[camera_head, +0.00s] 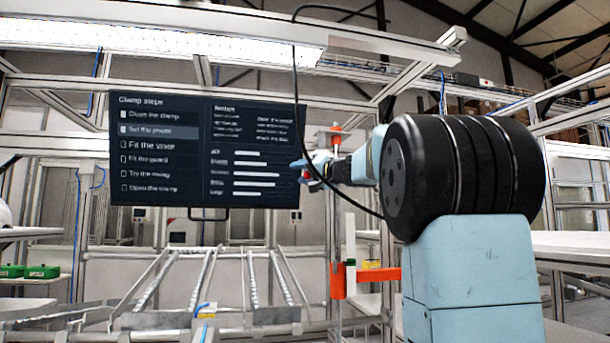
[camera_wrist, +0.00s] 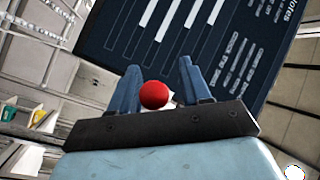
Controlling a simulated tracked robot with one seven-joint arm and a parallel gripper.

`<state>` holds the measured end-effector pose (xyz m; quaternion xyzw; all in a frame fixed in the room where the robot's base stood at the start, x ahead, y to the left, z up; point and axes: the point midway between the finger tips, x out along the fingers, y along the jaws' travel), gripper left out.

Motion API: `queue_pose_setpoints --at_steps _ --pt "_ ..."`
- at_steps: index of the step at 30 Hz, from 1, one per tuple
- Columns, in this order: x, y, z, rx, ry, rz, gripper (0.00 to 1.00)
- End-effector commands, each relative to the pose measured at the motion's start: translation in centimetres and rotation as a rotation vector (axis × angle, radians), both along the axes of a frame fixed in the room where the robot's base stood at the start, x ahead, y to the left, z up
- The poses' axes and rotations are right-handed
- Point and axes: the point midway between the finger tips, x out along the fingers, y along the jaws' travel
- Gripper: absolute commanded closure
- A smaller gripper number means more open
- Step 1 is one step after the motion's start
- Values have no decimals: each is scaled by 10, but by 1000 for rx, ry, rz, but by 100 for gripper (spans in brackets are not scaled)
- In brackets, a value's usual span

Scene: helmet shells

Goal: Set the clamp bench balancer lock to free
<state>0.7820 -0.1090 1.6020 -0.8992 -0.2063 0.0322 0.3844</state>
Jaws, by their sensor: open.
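My gripper (camera_head: 301,171) is open, reaching left in front of the right part of the screen in the head view. In the wrist view my gripper (camera_wrist: 158,68) has its two blue fingers apart. A red ball-shaped knob (camera_wrist: 154,95) appears between them, closer to the palm than to the tips. I cannot tell whether either finger touches it. In the head view only a small red patch of the knob (camera_head: 312,184) shows by the fingers. Its stem and mount are hidden, so I cannot read the lock's setting.
A dark screen (camera_head: 160,180) headed "Clamp steps" hangs behind the gripper. A black cable (camera_head: 296,100) hangs close by. An orange bracket (camera_head: 370,275) on a post stands below my arm. A roller rack (camera_head: 205,280) lies lower left, with green bins (camera_head: 40,271) beyond.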

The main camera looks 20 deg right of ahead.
Motion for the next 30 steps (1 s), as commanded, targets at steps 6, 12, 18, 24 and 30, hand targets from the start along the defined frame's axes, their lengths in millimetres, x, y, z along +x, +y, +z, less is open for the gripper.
queue_pose_setpoints --at_steps 6,12,18,24,30 --pt "-19 -9 -2 -1 0 -3 52" --pt "-54 -23 -5 0 -2 -2 52" --pt "-89 -38 -10 0 -1 -2 52" --pt "-115 -50 -13 -1 0 -3 52" --pt "-126 -55 -16 0 1 -1 52"
